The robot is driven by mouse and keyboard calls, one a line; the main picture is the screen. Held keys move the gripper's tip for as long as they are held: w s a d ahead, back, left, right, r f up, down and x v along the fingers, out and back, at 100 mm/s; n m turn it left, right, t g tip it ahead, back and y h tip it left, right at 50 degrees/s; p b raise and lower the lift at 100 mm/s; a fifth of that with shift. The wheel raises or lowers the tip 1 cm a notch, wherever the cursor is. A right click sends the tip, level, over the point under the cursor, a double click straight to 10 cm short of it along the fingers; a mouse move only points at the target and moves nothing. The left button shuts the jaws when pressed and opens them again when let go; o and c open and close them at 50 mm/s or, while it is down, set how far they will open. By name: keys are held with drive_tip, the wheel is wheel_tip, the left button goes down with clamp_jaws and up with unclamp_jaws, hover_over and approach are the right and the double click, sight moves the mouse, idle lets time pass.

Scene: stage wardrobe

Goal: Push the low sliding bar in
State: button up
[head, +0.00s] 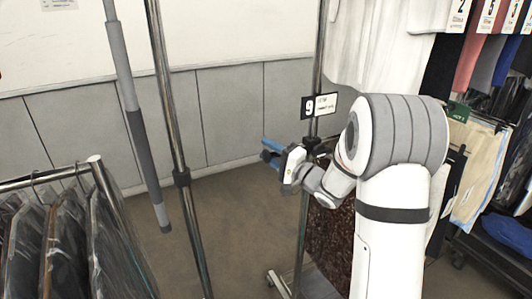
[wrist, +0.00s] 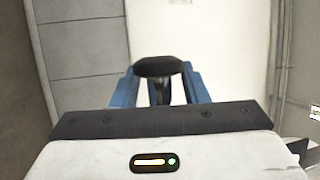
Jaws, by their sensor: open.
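My gripper (head: 268,151) is in the middle of the head view, its blue fingers pointing left, just left of a chrome upright (head: 316,75). In the wrist view its blue fingers (wrist: 160,88) are open. A black rounded piece (wrist: 158,66) with a dark stem shows between the fingers in the wrist view. I cannot tell whether it is the end of the low sliding bar or whether the fingers touch it. No low sliding bar shows clearly in the head view; my gripper and arm may hide it near the upright's dark clamp.
A sign with a 9 (head: 320,105) hangs on the upright. A second chrome upright (head: 165,80) and a grey pole (head: 128,80) stand left. A clothes rail (head: 50,178) with covered garments is at lower left. Garments (head: 475,175) hang at right. Floor between the uprights is clear.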

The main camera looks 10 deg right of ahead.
drive_tip(key=v, duration=0.7)
drive_tip(key=shift+s+d+f+b, duration=0.15)
drive_tip(key=shift+s+d+b, duration=0.15)
drive_tip(key=shift+b, duration=0.1)
